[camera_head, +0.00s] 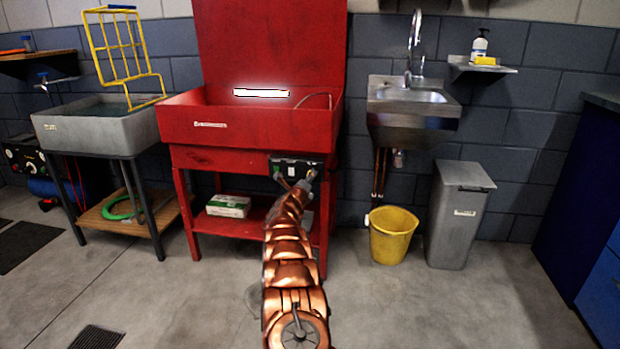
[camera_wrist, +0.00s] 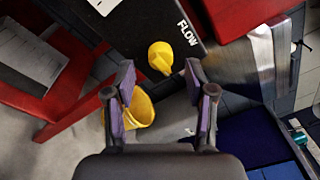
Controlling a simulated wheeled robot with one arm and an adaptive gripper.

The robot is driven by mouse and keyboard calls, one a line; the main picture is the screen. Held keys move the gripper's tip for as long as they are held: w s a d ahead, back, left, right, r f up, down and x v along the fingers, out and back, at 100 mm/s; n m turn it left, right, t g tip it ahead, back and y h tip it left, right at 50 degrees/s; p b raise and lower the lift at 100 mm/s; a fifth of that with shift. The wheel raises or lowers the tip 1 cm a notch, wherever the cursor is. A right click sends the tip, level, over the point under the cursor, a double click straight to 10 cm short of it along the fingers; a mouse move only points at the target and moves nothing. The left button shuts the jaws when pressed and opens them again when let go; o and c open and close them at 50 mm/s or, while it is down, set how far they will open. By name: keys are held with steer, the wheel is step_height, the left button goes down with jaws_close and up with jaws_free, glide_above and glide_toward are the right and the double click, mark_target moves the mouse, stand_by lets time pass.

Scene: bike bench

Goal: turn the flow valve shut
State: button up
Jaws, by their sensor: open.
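The flow valve is a yellow knob (camera_wrist: 159,55) on a black panel marked FLOW, seen in the wrist view. It has a round body and a narrow pointer end toward the lower right in that view. My gripper (camera_wrist: 160,74) is open, with one purple-padded finger to each side below the knob. The knob sits between and just beyond the fingertips, and I see no contact. In the head view, the dark panel (camera_head: 289,161) is on the red basin's front, right side. My gripper (camera_head: 307,179) is at its right end, and I cannot make out the knob there.
The red wash basin (camera_head: 250,124) stands against the wall. A grey basin (camera_head: 95,125) is to its left. A steel sink (camera_head: 411,108), yellow bucket (camera_head: 391,242) and grey bin (camera_head: 458,220) are to the right. The floor in front is mostly clear.

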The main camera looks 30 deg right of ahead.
steer(key=shift+x, duration=1.1)
jaws_close()
